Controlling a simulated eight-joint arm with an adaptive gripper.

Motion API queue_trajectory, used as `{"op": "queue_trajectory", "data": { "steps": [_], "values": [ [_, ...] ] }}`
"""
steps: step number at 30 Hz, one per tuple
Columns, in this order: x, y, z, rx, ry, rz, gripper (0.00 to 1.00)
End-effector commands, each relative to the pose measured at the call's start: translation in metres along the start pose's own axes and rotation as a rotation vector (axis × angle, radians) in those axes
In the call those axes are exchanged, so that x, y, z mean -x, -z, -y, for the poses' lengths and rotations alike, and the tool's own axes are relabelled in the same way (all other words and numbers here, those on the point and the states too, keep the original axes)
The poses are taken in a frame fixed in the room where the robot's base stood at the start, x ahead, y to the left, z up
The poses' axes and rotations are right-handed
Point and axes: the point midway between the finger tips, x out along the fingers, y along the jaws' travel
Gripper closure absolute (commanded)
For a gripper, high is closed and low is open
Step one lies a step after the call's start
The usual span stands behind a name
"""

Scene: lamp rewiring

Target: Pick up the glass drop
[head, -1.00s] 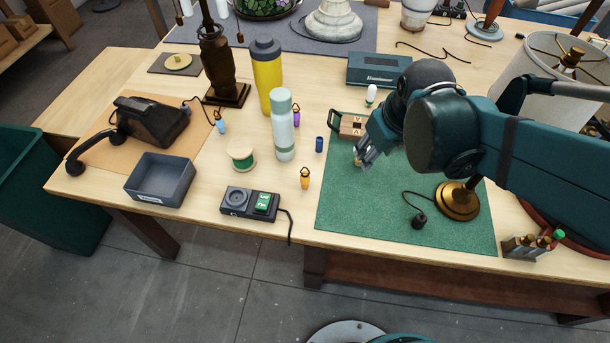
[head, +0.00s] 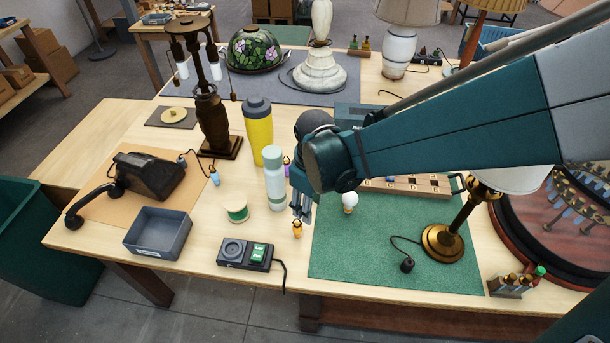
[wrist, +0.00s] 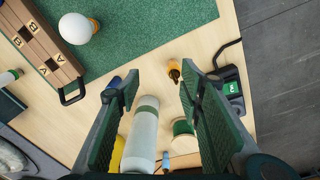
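Several small drop-shaped pieces stand on the table. The amber drop (head: 297,229) is by the left edge of the green mat and also shows in the wrist view (wrist: 174,72). A light-blue drop (head: 215,177) stands near the dark lamp base. I cannot tell which one the task means. My gripper (head: 303,212) is above the table, close to the amber drop in the head view. In the wrist view its fingers (wrist: 155,88) are spread with nothing held; the amber drop lies beyond the tips.
The pale bottle (head: 275,180) and yellow flask (head: 258,130) stand tall beside my gripper. A green spool (head: 237,208) and a switch box (head: 244,254) are to the left. A white bulb (head: 350,200) is on the green mat (head: 370,250), near the wooden tray (head: 410,186).

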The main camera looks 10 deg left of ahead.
Motion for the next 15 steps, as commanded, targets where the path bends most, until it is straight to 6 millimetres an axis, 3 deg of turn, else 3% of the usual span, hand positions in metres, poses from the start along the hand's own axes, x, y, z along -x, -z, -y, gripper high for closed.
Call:
{"op": "queue_trajectory", "data": {
  "steps": [6, 15],
  "values": [
    [-0.013, 0.02, 0.017, 0.09, 0.027, 0.037, 0.63],
    [-0.022, 0.028, 0.026, 0.133, 0.04, 0.055, 0.63]
  ]
}}
